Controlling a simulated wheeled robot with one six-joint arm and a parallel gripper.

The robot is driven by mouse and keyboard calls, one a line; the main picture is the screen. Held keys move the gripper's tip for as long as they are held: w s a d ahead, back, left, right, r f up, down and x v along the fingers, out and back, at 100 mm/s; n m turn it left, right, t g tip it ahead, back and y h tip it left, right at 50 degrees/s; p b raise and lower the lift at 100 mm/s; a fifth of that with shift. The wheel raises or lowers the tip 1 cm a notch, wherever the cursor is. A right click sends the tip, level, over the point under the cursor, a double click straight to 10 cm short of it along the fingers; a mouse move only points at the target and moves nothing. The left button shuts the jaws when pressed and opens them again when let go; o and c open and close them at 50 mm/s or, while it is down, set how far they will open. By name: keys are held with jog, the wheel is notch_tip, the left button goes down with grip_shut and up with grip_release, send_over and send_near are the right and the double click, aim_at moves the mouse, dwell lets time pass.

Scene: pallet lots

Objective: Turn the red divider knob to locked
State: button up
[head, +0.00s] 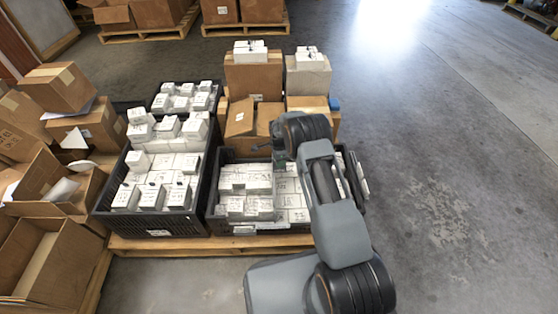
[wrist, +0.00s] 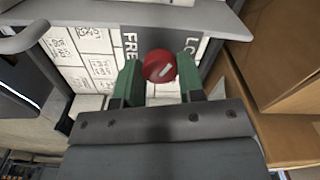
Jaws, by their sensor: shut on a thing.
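A label starting "FRE" (wrist: 130,50) is left of the knob, partly covered by a finger. A label reading "LOCK" (wrist: 193,45) is on its right, also partly covered. In the head view my gripper (head: 279,158) is over the right front crate (head: 225,226), and my arm hides the knob.
White labelled boxes (wrist: 88,40) fill the crate beside the knob. A brown carton (wrist: 275,50) stands close on the right in the wrist view. A second black crate (head: 150,222) of white boxes stands on the left. Open floor (head: 450,200) lies to the right.

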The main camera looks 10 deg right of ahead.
jog(key=m, duration=0.6)
jog(key=shift+m, duration=0.3)
dwell(0.4)
jog(key=o, duration=0.9)
notch_tip(320, 180, up, 14)
jog(key=p, duration=0.4)
jog(key=shift+p, duration=0.4)
